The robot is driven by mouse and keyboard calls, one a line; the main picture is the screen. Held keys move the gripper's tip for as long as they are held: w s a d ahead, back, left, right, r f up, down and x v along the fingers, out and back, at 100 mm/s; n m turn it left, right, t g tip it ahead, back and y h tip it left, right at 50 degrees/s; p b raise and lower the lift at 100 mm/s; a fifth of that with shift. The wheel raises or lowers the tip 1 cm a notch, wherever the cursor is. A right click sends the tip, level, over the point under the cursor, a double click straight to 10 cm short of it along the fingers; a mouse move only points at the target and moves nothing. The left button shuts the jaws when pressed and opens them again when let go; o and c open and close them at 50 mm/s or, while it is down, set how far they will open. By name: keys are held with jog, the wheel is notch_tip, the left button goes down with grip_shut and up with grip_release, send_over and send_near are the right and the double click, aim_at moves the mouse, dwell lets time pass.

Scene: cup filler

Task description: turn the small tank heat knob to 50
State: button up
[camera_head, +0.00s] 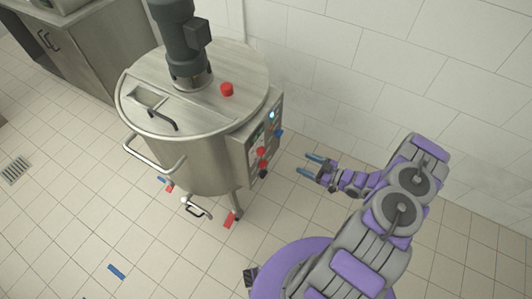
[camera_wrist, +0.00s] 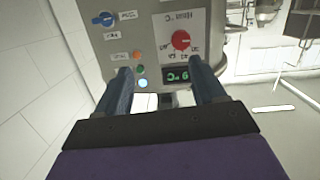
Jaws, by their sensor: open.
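The small steel tank (camera_head: 195,160) stands on the floor left of my arm, with a control panel (camera_head: 258,140) on its right side. In the wrist view the panel appears upside down. It carries a red dial knob (camera_wrist: 181,40) on a white scale plate, with a lit green °C display (camera_wrist: 176,75) below it in the picture. The numbers on the scale are too small to read surely. My gripper (camera_head: 314,164) is open and empty, apart from the panel and to its right. In the wrist view its blue fingers (camera_wrist: 160,72) point at the panel, with the red knob beyond them.
A blue knob (camera_wrist: 103,18) and orange, green and lit pale-blue buttons (camera_wrist: 140,68) are also on the panel. A red button (camera_head: 227,89) and motor (camera_head: 184,45) are on the tank lid. A tiled wall (camera_head: 350,70) stands behind; floor between gripper and tank is clear.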

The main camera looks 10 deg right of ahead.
jog(key=s+a+y, duration=0.1)
jog(key=s+a, duration=0.1)
jog(key=b, duration=0.3)
send_near(265, 152)
jog(key=shift+t+y, duration=0.3)
jog(key=x, duration=0.9)
jog(key=shift+w+a+f, duration=0.1)
jog(key=shift+a+f, duration=0.25)
jog(key=shift+f, duration=0.05)
jog(key=shift+c, duration=0.5)
jog(key=c, duration=0.9)
jog(key=shift+c, duration=0.3)
